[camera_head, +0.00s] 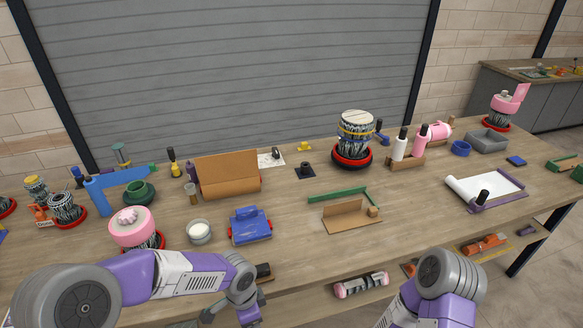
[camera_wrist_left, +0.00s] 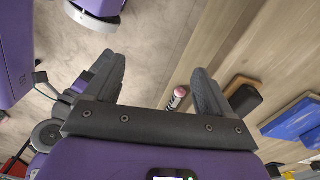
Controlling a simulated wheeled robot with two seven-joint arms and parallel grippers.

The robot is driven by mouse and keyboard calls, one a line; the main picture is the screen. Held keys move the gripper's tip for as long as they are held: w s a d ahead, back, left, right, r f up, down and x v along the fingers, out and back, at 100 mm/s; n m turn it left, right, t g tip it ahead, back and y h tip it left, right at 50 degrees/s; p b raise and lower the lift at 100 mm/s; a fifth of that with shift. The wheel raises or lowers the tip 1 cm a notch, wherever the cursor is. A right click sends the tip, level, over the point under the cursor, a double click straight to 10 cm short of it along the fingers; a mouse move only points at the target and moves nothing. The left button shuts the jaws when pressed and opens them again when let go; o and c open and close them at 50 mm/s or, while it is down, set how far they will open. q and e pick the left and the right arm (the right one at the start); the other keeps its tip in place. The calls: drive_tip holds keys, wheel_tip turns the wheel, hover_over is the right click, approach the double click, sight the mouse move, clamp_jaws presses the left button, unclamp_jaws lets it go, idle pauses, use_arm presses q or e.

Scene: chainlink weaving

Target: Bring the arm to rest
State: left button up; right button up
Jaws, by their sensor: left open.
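My left arm (camera_head: 175,275) comes in from the left, in purple and grey. It bends down at the front edge of the table. My left gripper (camera_wrist_left: 159,66) is open in the left wrist view, with two dark fingers spread apart and nothing held between them. In the head view the gripper hangs low at the bottom edge of the picture and is only partly visible. My right arm (camera_head: 437,285) shows at the bottom right, but its gripper is outside both views.
The wooden table (camera_head: 290,225) carries a blue box (camera_head: 250,226), a white-filled bowl (camera_head: 199,231), a pink round-topped item (camera_head: 132,227) and a cardboard piece (camera_head: 350,216). A dark block (camera_wrist_left: 243,95) lies near the left gripper at the table edge. A pink-ended roll (camera_head: 361,284) sits below the tabletop.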

use_arm(q)
drive_tip(key=s+f+n+h+b, duration=0.1)
drive_tip(key=s+f+n, duration=0.3)
drive_tip(key=f+n, duration=0.4)
drive_tip(key=s+f+n+h+b, duration=0.1)
drive_tip(key=s+f+n+h, duration=0.1)
drive_tip(key=f+n, duration=0.6)
wheel_tip(320, 180, down, 7)
drive_tip(key=shift+s+d+f+t, duration=0.15)
drive_tip(key=shift+s+t, duration=0.25)
drive_tip(key=shift+s, duration=0.45)
use_arm(e)
drive_tip(key=shift+w+f, duration=0.4)
drive_tip(key=shift+f, duration=0.25)
drive_tip(key=shift+w+f, duration=0.4)
drive_tip(key=shift+f, duration=0.2)
